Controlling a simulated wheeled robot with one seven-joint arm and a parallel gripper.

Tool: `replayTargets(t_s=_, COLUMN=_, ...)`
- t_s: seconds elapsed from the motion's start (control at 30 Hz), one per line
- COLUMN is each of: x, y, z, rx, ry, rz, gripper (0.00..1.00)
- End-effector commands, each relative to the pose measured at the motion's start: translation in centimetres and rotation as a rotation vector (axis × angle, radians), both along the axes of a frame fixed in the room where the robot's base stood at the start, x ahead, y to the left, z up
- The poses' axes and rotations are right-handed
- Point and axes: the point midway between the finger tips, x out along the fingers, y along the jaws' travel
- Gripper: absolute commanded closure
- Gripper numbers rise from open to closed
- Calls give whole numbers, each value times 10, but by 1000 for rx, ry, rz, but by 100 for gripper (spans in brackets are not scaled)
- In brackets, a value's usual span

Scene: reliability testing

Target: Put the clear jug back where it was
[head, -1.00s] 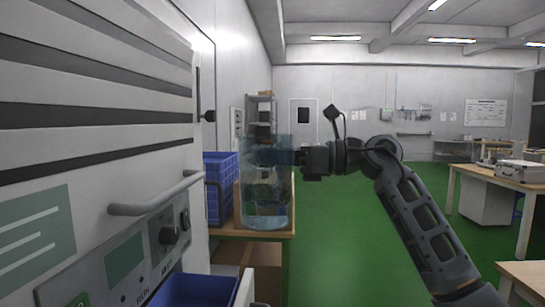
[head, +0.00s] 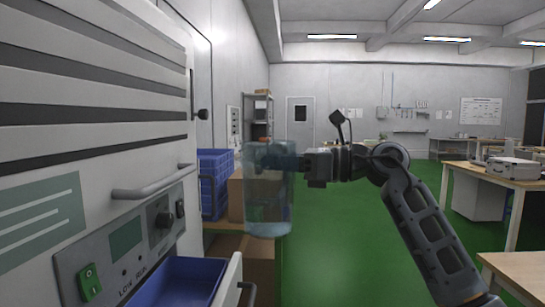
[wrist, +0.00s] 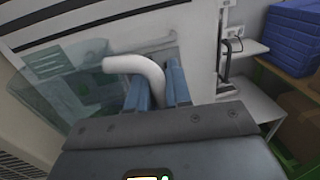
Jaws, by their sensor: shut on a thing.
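The clear jug (head: 268,200), a pale bluish see-through vessel, is upright in the middle of the head view. My gripper (head: 290,162) reaches it from the right and is shut on it near its upper part. In the wrist view the two blue fingers (wrist: 157,88) close around a thick white curved piece that looks like the jug's handle (wrist: 148,70). The jug's see-through body (wrist: 75,95) seems to lie to the left there, with the cabinet visible through it. The jug appears held in the air, with nothing visibly under it.
A striped white cabinet (head: 90,150) with a grey bar handle (head: 150,188) stands close on the left. Its drawer below is open, with a blue bin (head: 180,280). Behind the jug are a blue crate (head: 214,170) and cardboard box (head: 236,195).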

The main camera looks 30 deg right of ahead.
Motion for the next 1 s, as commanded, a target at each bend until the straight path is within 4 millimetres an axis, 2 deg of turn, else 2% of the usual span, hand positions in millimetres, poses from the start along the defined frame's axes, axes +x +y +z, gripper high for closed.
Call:
replayTargets(t_s=0.37, x=-19, y=-19, z=-27, rx=4, ry=0, rz=-110, gripper=100)
replayTargets(t_s=1.0, x=-88, y=-88, z=-131, rx=6, ry=1, rz=-520, gripper=100)
